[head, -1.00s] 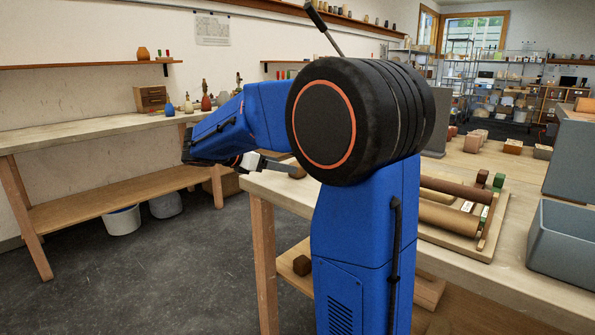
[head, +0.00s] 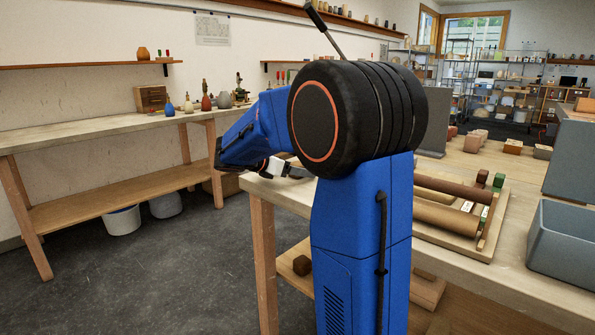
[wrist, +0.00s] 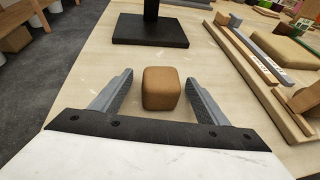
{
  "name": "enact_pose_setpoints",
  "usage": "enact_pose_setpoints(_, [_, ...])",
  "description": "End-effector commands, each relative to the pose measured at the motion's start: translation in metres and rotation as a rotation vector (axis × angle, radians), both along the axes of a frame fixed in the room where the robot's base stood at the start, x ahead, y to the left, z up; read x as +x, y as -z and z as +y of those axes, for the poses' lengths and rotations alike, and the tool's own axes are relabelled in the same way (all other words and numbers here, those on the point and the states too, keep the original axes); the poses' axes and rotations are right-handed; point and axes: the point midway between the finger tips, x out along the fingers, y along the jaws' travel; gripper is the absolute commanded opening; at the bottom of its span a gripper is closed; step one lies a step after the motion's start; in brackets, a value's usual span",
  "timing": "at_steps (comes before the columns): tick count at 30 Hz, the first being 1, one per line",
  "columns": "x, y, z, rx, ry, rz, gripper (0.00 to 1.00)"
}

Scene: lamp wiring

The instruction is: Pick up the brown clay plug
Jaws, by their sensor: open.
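The brown clay plug (wrist: 161,88) is a rounded block standing on the pale tabletop in the wrist view. My gripper (wrist: 161,91) is open, with one grey finger on each side of the plug. A narrow gap shows on both sides, so the fingers do not appear to touch it. In the head view my gripper (head: 290,170) is at the table's near left corner, partly hidden by my own arm. The plug cannot be made out there.
A black base with a post (wrist: 150,30) stands just beyond the plug. A wooden tray (wrist: 255,75) with clay pieces lies to the right. The table's left edge drops to the grey floor. A grey bin (head: 570,245) stands on the table at right in the head view.

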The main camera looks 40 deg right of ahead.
Motion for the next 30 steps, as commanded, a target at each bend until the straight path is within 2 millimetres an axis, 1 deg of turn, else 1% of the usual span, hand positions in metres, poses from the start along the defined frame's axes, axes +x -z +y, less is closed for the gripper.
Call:
enact_pose_setpoints(2, [0.000, 0.000, 0.000, 0.000, 0.000, 0.000, 0.68])
enact_pose_setpoints(3, [0.000, 0.000, 0.000, 0.000, 0.000, 0.000, 0.63])
enact_pose_setpoints(5, [0.000, 0.000, 0.000, 0.000, 0.000, 0.000, 0.49])
enact_pose_setpoints(6, [0.000, 0.000, 0.000, 0.000, 0.000, 0.000, 0.39])
enact_pose_setpoints(8, [0.000, 0.000, 0.000, 0.000, 0.000, 0.000, 0.25])
enact_pose_setpoints(9, [0.000, 0.000, 0.000, 0.000, 0.000, 0.000, 0.16])
enact_pose_setpoints(10, [0.000, -0.001, 0.000, 0.000, 0.000, -0.001, 0.16])
enact_pose_setpoints(11, [0.000, -0.001, 0.000, 0.000, 0.000, -0.001, 0.12])
enact_pose_setpoints(17, [0.000, -0.002, 0.000, 0.000, 0.000, -0.001, 0.12])
enact_pose_setpoints(20, [0.000, -0.009, 0.000, -0.001, 0.000, -0.003, 0.12])
enact_pose_setpoints(23, [0.001, -0.023, 0.000, 0.000, 0.000, -0.003, 0.12])
enact_pose_setpoints(30, [0.000, -0.067, 0.000, -0.001, 0.000, -0.004, 0.12])
